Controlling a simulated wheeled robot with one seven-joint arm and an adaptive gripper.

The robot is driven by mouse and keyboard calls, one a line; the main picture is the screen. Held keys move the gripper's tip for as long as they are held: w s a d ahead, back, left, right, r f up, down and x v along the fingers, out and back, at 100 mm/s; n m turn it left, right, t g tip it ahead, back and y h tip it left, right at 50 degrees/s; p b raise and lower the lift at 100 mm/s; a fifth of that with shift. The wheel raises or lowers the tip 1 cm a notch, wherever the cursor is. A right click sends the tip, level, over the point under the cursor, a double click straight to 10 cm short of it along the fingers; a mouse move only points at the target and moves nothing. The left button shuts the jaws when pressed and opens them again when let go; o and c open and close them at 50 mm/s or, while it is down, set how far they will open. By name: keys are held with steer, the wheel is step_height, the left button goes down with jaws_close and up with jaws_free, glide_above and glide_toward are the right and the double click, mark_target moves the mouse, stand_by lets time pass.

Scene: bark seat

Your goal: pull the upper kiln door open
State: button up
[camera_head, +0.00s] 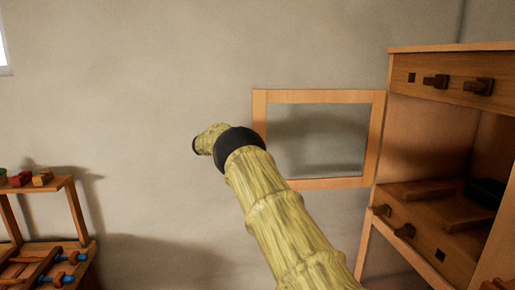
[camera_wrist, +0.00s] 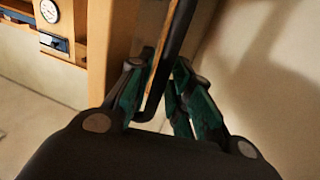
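A wood-framed door (camera_head: 376,140) with a dark-grey pane stands swung out from the left side of the wooden kiln cabinet (camera_head: 412,160). The cabinet's upper opening is uncovered. My arm reaches up across the head view and covers the door's lower left; my fingers are hidden there. In the wrist view, my gripper (camera_wrist: 158,92) has its two teal fingers on either side of a black bar handle (camera_wrist: 181,32). A thin wooden strip runs beside the bar. I cannot tell whether the fingers press on the handle.
A wooden shelf (camera_head: 50,186) with small coloured blocks stands at the left. Dark knobs (camera_head: 436,82) stick out from the cabinet's upper front. A round white gauge (camera_wrist: 49,11) shows at the wrist view's upper left. The wall left of the door is bare.

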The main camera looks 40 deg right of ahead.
steer(key=shift+w+a, duration=0.1)
steer(key=shift+a, duration=0.05)
steer(key=v, duration=0.4)
steer(key=shift+w+a, duration=0.25)
steer(key=shift+w, duration=0.1)
steer(key=shift+w, duration=0.1)
steer(key=shift+v, duration=1.1)
steer(key=shift+a, duration=0.1)
